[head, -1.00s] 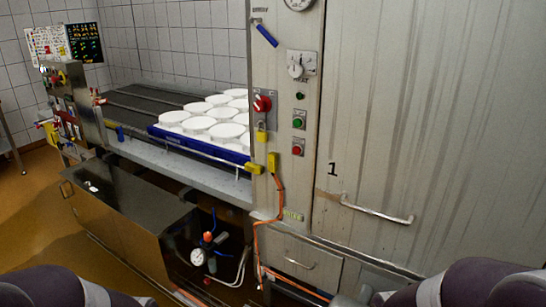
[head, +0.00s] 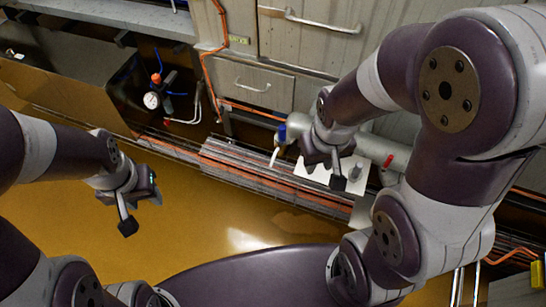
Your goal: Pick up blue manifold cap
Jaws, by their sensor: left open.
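A small blue cap (head: 281,132) shows in the head view, at the left end of a grey pipe fitting low by the machine. A short white handle-like piece (head: 275,157) hangs just below it. My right gripper (head: 328,172) is just to the right of the cap in the picture, in front of the fitting and partly hiding it. I cannot tell whether its jaws are open or touch anything. My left gripper (head: 140,212) is open and empty over the floor at the left, well away from the cap.
A white plate (head: 348,178) lies behind my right gripper. A red-handled valve pipe (head: 388,160) is to the right. Orange hoses and a floor grate (head: 260,165) run along the machine's base. A pressure gauge (head: 152,100) is at the left. The yellow floor (head: 215,215) is open between my arms.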

